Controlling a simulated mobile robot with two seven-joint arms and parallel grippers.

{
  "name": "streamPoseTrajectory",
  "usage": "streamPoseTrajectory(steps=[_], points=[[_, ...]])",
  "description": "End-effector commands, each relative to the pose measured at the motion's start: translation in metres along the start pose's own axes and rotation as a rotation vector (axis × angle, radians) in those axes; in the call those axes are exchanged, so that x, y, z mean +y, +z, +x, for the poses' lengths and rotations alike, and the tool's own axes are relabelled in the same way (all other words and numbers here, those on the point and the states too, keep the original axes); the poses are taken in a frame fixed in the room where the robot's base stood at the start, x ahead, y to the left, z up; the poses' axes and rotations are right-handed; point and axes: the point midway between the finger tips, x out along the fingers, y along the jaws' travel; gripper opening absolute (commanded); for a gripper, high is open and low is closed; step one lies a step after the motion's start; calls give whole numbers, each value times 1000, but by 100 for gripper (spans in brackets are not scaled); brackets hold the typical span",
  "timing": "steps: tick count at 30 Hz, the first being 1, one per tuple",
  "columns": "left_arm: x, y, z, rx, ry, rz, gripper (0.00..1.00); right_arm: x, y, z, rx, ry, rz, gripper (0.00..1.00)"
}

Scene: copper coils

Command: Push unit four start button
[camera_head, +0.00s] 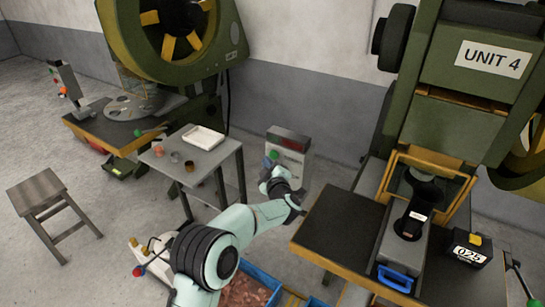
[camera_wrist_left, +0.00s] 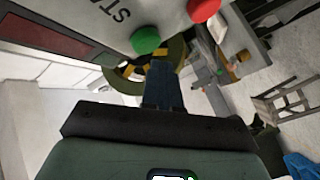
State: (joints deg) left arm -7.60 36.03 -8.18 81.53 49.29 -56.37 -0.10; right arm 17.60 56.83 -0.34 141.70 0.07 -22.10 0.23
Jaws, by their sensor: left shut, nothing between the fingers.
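A grey control box (camera_head: 288,145) with a dark red display stands behind the table of the machine labelled UNIT 4 (camera_head: 493,59). Its green button (camera_head: 274,155) shows right by my left gripper (camera_head: 267,162). In the left wrist view the green button (camera_wrist_left: 146,39) sits on the tilted panel beside partly cut-off lettering "STA". A red button (camera_wrist_left: 203,9) is to its right. My left gripper (camera_wrist_left: 163,68) is shut and empty, its dark blue fingertips just below and right of the green button in that view. I cannot tell whether they touch it. My right gripper is not in view.
A small grey table (camera_head: 190,160) with a white tray (camera_head: 203,137) stands left of the box. The dark table (camera_head: 340,230) of unit 4 is at the right. A blue crate (camera_head: 255,275) lies below my arm. A stool (camera_head: 45,190) stands far left.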

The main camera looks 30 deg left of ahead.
Motion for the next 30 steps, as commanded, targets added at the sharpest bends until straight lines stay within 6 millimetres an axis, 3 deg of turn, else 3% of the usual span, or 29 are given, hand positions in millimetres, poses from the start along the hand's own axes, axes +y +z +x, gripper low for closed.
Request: streamPoseTrajectory(steps=[30], points=[[5,5,7,0,0,0,0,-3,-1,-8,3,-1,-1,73]])
